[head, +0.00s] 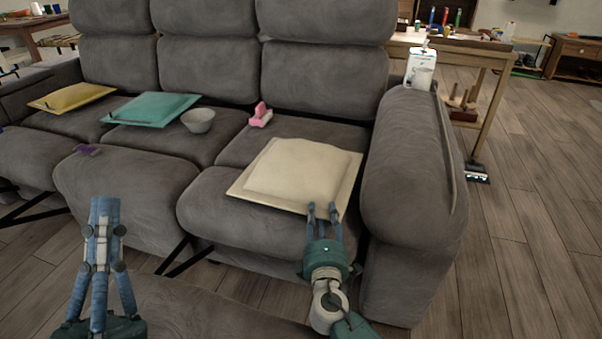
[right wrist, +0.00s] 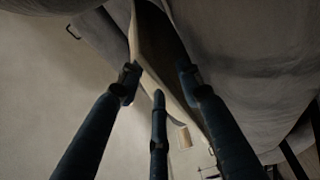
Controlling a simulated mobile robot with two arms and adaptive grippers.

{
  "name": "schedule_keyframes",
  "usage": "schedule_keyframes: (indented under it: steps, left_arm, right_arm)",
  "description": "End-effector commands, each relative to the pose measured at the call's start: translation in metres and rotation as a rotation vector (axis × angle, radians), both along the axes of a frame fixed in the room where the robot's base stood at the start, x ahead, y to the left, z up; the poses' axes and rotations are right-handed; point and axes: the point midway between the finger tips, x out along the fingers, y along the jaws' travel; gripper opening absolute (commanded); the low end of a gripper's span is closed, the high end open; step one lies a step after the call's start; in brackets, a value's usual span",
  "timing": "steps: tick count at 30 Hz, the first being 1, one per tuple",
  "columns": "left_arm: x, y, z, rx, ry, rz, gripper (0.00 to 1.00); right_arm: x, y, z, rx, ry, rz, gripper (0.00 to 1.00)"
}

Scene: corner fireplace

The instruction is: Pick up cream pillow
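The cream pillow (head: 298,174) lies flat on the right seat of the grey sofa, its front corner at the seat's front edge. My right gripper (head: 322,210) is at this front corner, fingers pointing toward the pillow. In the right wrist view its fingers (right wrist: 158,78) are spread, with the pillow's pale edge (right wrist: 150,52) between them and gaps visible. I cannot tell whether any finger touches it. My left gripper (head: 105,205) is upright in front of the sofa, away from the pillow, with its fingertips close together; nothing shows in it.
On the sofa (head: 215,70) are a teal pillow (head: 152,108), a yellow pillow (head: 72,96), a grey bowl (head: 198,120) and a pink object (head: 261,115). The thick armrest (head: 408,165) stands close right of the cream pillow.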

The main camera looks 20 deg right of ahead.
Motion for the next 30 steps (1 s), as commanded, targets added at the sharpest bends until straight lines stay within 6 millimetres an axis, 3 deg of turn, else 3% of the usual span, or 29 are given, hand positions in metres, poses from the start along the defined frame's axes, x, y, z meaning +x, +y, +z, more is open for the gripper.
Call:
schedule_keyframes:
  steps: [2, 7, 8, 25, 30]
  left_arm:
    - [0.0, 0.0, 0.0, 0.0, 0.001, 0.0, 0.0]
    - [0.0, 0.0, 0.0, 0.0, 0.001, 0.0, 0.0]
    - [0.0, 0.0, 0.0, 0.0, 0.001, 0.0, 0.0]
    - [0.003, -0.001, -0.001, 0.005, 0.016, 0.001, 0.0]
    - [0.019, -0.002, -0.021, 0.035, 0.124, 0.007, 0.0]
  right_arm:
    - [0.0, 0.0, 0.0, 0.0, 0.0, 0.0, 0.35]
    - [0.0, 0.001, 0.0, 0.0, 0.0, 0.001, 0.02]
    - [0.0, 0.001, 0.0, 0.0, 0.001, 0.001, 0.0]
    - [-0.001, 0.003, 0.002, 0.003, 0.002, 0.006, 0.0]
    - [-0.001, 0.003, 0.011, 0.002, 0.0, 0.005, 0.0]
